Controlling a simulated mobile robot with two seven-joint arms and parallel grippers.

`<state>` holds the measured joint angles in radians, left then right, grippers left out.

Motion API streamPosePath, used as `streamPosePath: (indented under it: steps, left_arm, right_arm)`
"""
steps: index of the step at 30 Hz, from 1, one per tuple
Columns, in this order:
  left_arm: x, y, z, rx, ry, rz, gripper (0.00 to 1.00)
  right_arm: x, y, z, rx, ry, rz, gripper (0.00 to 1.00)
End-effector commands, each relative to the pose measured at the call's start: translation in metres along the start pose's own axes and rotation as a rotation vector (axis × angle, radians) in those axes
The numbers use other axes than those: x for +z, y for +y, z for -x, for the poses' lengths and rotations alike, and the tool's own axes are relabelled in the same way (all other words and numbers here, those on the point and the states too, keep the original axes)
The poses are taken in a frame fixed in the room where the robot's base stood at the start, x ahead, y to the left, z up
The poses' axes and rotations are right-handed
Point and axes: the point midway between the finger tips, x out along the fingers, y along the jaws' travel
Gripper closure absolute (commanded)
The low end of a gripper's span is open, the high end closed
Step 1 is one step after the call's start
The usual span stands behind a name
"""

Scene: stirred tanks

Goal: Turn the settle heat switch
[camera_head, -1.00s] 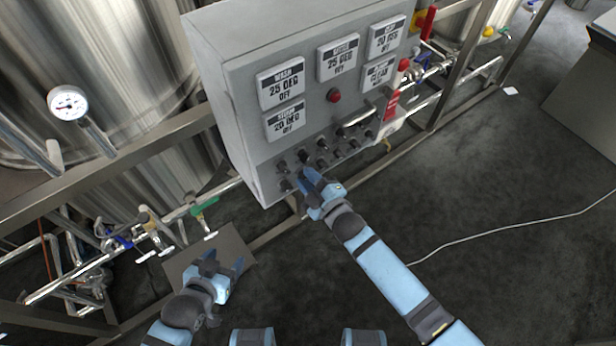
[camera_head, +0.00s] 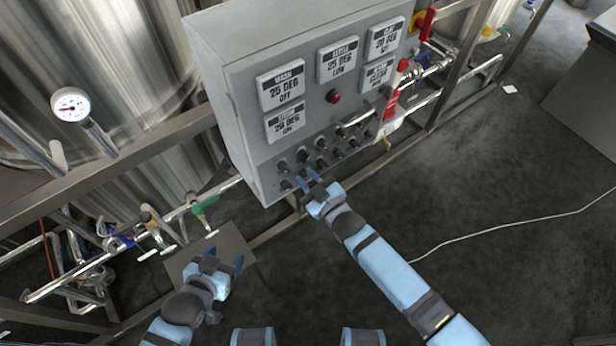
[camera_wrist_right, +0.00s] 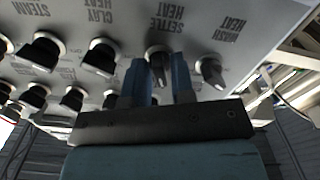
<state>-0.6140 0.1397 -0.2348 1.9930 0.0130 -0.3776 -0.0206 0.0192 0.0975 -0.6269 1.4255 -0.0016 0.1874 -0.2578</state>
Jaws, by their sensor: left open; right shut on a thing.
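The grey control box (camera_head: 235,100) carries rows of black knobs along its lower front. The settle heat switch (camera_wrist_right: 158,68) is a black knob under the "SETTLE HEAT" label (camera_wrist_right: 163,22), upside down in the right wrist view. My right gripper (camera_wrist_right: 160,80) has one blue finger on each side of this knob and is shut on it. In the head view my right gripper (camera_head: 311,178) covers part of the lower knob row. The settle display (camera_head: 342,58) appears to read 25 DEG, LOW. My left gripper (camera_head: 222,264) is open and empty at the lower left, away from the box.
The wash heat knob (camera_wrist_right: 209,72) and clay heat knob (camera_wrist_right: 101,58) sit close on either side of my fingers. A red button (camera_head: 333,96) is higher on the box. Pipes with a green valve handle (camera_head: 205,203) run left. The floor (camera_head: 480,190) at right is mostly clear.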

Motion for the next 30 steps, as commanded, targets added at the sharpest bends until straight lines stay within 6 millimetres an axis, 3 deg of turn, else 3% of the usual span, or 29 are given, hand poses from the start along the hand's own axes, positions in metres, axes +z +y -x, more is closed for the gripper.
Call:
streamPosePath:
  steps: [9,10,12,23,30]
  left_arm:
    - [0.0,0.0,0.0,0.0,-0.001,0.0,0.35]
    - [0.0,0.0,0.0,0.0,-0.001,0.0,0.35]
    - [0.0,0.0,0.0,0.0,-0.001,0.0,0.35]
    - [0.001,0.0,-0.001,0.0,0.0,0.0,0.35]
    - [0.005,0.0,-0.004,0.0,0.001,0.0,0.35]
  right_arm:
    - [0.001,0.0,0.001,-0.001,-0.002,-0.001,1.0]
    - [0.001,0.0,0.001,-0.001,-0.002,-0.001,0.72]
    - [0.001,0.0,0.001,-0.001,-0.002,-0.001,0.64]
    - [0.001,0.0,0.008,0.0,-0.001,-0.001,0.64]
    - [0.003,-0.001,0.055,-0.002,-0.004,-0.001,0.64]
